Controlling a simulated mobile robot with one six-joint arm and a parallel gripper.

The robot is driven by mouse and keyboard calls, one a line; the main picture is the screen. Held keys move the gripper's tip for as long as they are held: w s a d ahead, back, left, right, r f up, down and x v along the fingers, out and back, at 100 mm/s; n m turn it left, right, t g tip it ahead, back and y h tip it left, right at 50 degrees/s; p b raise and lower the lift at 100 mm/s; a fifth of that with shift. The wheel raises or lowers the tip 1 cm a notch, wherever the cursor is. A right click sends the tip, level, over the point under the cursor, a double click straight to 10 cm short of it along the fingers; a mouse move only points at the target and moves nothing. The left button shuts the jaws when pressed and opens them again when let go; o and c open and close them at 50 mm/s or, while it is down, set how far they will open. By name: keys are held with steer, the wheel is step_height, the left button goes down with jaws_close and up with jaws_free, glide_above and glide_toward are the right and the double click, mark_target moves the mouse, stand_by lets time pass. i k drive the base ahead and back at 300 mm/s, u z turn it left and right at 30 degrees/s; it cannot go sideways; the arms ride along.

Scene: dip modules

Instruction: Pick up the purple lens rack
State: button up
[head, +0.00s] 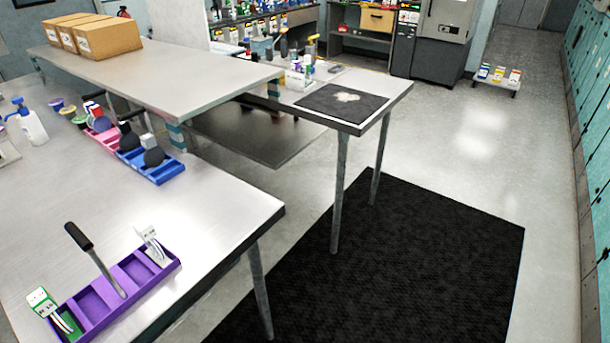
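The purple lens rack (95,304) lies on the near metal table at the lower left of the head view, close to the table's right edge. It is a long tray with several compartments, set at a slant. A white and green labelled item (47,308) stands in its near left end and a white labelled item (151,243) in its far right end. A dark-handled tool (92,256) stands up from a middle compartment. My gripper is not in view.
A blue rack (163,174) and a pink rack (108,141) lie farther back on the same table (215,205). A spray bottle (33,125) stands at left. A raised shelf (170,70) holds cardboard boxes (97,38). A black mat (400,270) covers open floor at right.

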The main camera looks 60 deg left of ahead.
mark_target(102, 301)
steer(key=u, duration=3.3)
steer(key=i, duration=0.95)
steer(key=z, duration=0.05)
